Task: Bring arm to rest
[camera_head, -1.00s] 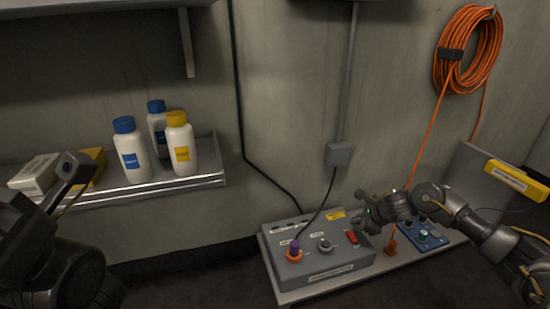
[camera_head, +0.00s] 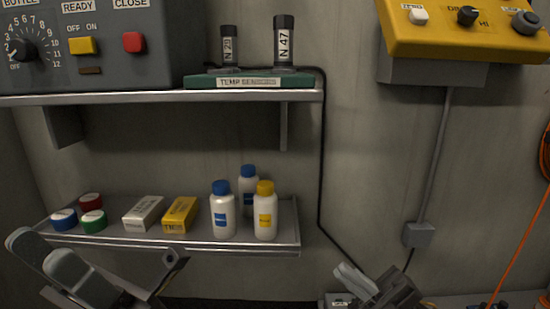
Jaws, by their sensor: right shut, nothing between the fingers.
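My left gripper (camera_head: 68,268) is at the lower left, below and in front of the lower shelf. Its pale rounded parts show, but not clearly enough to tell whether it is open or shut. My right gripper (camera_head: 368,284) is at the bottom edge, right of the lower shelf, in front of the wall. It is shut and empty. The rest of the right arm is below the picture.
The lower shelf (camera_head: 200,246) carries several bottles, boxes and coloured caps. The upper shelf (camera_head: 130,98) holds a grey panel (camera_head: 110,60) and a green stand (camera_head: 203,81). A yellow control box (camera_head: 440,38) is at the upper right.

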